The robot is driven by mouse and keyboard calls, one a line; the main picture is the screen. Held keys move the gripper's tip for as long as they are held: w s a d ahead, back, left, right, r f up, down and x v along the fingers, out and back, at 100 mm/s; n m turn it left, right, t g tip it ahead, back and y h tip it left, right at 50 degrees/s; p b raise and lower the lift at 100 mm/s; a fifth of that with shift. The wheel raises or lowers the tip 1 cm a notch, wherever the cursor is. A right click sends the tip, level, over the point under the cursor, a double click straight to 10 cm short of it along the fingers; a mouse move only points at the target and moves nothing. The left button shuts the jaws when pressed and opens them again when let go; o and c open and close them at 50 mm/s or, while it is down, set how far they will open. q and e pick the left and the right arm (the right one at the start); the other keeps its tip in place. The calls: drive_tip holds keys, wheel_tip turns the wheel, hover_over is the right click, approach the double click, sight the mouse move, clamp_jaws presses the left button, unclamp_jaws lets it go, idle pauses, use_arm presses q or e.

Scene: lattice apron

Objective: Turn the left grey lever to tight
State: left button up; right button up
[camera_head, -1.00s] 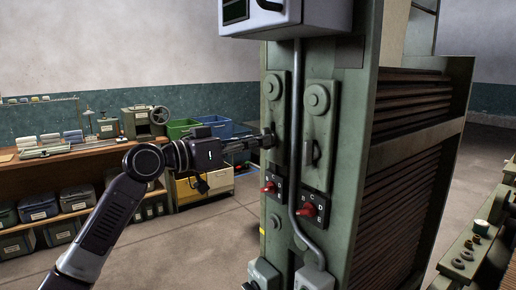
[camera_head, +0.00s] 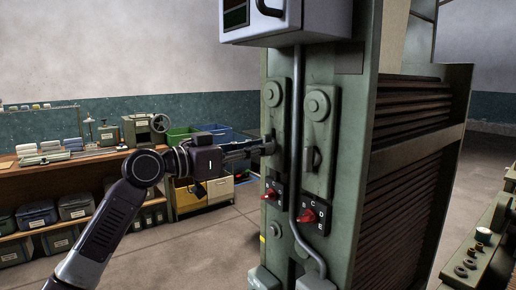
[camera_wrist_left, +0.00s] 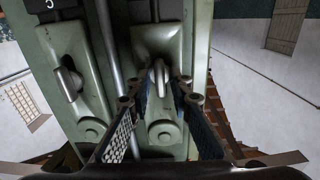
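The left grey lever (camera_wrist_left: 158,76) is on a green plate on the tall green machine, below a round boss in the head view. In the left wrist view, which shows the panel upside down, it lies between the two fingers of my left gripper (camera_wrist_left: 160,103). Those fingers are spread, with visible gaps beside the lever. In the head view, my left gripper (camera_head: 262,147) reaches in from the left and its fingertips hide most of that lever. The right grey lever (camera_head: 312,160) is on the neighbouring plate and also shows in the wrist view (camera_wrist_left: 70,83). My right gripper is out of view.
A grey vertical pipe (camera_head: 295,130) runs between the two plates. Red selector knobs (camera_head: 308,216) are below, and a grey box (camera_head: 285,22) juts out above. A workbench (camera_head: 95,156) with bins stands behind at left. Open floor lies in front of it.

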use_arm(q)
drive_tip(key=shift+o, duration=0.4)
drive_tip(key=v, duration=1.2)
